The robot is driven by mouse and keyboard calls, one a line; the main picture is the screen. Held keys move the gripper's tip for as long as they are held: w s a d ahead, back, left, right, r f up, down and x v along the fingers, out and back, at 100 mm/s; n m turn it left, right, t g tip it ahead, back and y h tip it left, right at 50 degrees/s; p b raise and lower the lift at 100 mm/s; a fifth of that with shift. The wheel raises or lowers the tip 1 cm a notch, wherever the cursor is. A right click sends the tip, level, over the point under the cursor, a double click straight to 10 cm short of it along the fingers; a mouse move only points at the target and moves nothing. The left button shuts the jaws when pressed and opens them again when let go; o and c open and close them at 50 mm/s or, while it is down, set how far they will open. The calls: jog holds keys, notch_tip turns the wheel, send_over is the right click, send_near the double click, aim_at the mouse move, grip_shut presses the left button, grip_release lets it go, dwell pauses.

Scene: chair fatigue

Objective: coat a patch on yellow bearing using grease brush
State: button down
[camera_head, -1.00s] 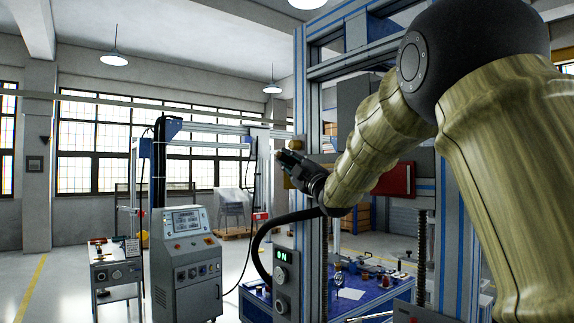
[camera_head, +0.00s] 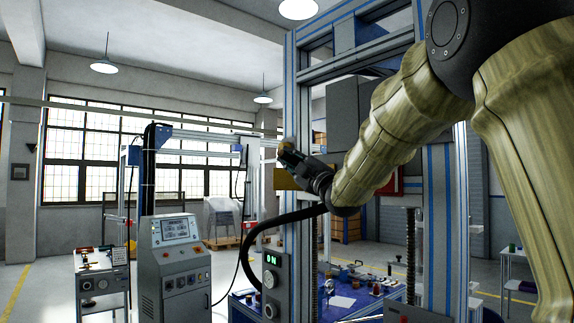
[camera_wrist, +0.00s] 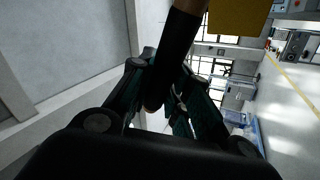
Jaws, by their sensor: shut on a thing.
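My gripper (camera_head: 291,156) is raised beside the blue-and-grey frame. It is shut on the grease brush, whose dark handle (camera_wrist: 178,45) runs up between the fingers in the wrist view. A tan part (camera_wrist: 190,5) of the brush shows at that view's top edge. In the head view a small brownish piece (camera_head: 287,144) shows at the fingertips. The yellow bearing (camera_head: 287,178) is a plain yellow block on the frame, just below and behind the gripper. It also shows at the top of the wrist view (camera_wrist: 240,16). I cannot tell whether the brush touches it.
The tall frame (camera_head: 432,200) stands close beside my arm. A black hose (camera_head: 250,240) curves to the frame's control box (camera_head: 271,282). A blue table (camera_head: 350,302) with small parts lies below. A grey console (camera_head: 175,262) and a small bench (camera_head: 100,280) stand left. Open floor lies at far left.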

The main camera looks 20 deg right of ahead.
jog(key=shift+s+d+b, duration=0.25)
jog(key=shift+s+b, duration=0.2)
jog(key=shift+s, duration=0.25)
jog(key=shift+w, duration=0.15)
jog(key=w+a, duration=0.3)
jog(key=w, duration=0.4)
jog(key=shift+w, duration=0.35)
jog(key=shift+s, duration=0.15)
dwell(0.4)
